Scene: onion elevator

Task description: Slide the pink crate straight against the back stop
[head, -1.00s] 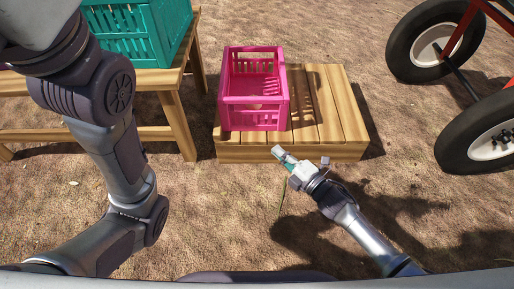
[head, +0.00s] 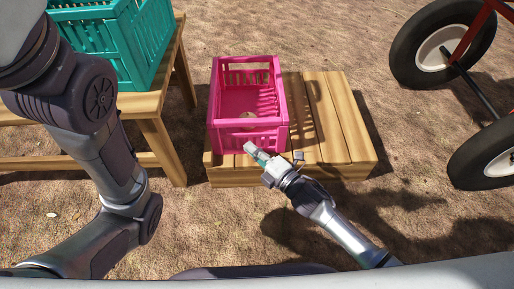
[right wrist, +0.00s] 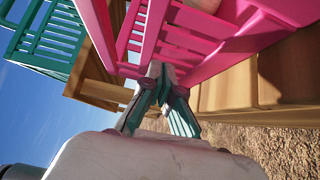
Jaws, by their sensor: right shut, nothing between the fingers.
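The pink crate (head: 248,138) stands upright on the left part of a low wooden platform (head: 325,120). No back stop can be made out behind the crate. My left arm shows at the left, but its gripper is out of view.
A teal crate (head: 115,40) sits on a wooden table (head: 150,100) left of the platform. A cart with black wheels (head: 440,45) stands at the right. The platform's right part is bare. The ground in front is clear.

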